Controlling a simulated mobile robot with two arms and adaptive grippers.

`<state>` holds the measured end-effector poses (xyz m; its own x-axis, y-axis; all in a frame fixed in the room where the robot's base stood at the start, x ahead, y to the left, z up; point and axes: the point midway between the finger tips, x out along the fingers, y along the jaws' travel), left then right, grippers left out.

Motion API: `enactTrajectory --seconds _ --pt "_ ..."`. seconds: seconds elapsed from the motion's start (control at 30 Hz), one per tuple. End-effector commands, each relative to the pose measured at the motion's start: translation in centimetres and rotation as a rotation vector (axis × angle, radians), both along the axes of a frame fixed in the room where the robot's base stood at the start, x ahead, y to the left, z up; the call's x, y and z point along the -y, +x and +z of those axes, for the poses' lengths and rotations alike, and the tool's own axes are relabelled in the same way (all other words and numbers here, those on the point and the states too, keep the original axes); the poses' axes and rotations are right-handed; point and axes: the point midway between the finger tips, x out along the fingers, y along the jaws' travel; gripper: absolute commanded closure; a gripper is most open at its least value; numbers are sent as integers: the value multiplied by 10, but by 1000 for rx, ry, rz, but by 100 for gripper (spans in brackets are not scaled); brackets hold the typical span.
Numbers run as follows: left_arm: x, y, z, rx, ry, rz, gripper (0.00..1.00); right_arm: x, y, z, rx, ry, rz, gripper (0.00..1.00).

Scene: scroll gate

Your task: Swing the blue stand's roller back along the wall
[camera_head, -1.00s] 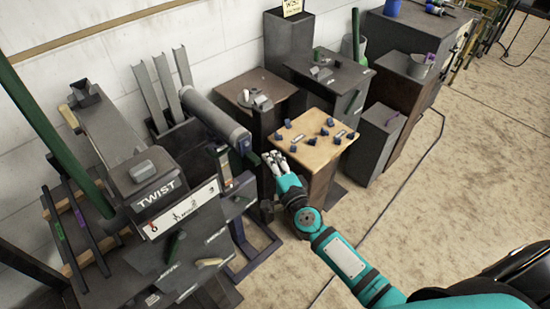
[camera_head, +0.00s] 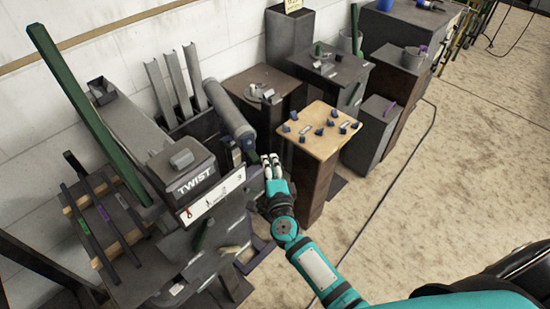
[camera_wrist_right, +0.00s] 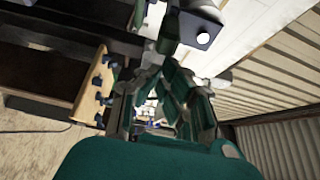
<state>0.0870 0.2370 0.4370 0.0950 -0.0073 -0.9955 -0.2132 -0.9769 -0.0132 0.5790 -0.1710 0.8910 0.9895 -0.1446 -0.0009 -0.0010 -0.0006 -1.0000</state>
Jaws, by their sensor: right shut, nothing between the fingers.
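The grey roller (camera_head: 229,108) is a long cylinder slanting from the wall side down toward the front. The blue stand (camera_head: 258,252) shows low down, mostly hidden behind my right arm and the grey machine. My right gripper (camera_head: 271,163) is shut and empty, just right of the roller's near end. A small dark piece (camera_head: 252,155) lies between that end and my fingers; I cannot tell whether they touch it. In the right wrist view the gripper fingers (camera_wrist_right: 165,112) fill the middle. My left gripper is not in view.
The TWIST box (camera_head: 184,170) stands left of the roller, with a long green bar (camera_head: 85,105) further left. Upright grey channels (camera_head: 180,82) lean by the wall. A wooden-topped pedestal (camera_head: 320,148) with blue knobs is close right of my gripper. Open floor (camera_head: 460,180) lies to the right.

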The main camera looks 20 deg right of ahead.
Motion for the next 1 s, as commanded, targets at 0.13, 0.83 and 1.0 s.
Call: enactTrajectory --seconds 0.13,0.83,1.0 --pt "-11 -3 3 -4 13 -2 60 -16 -4 0 1 -1 6 100" --pt "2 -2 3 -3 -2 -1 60 -50 -9 0 1 -4 6 100" --pt "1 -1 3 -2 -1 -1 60 -50 -9 0 1 -4 6 100"
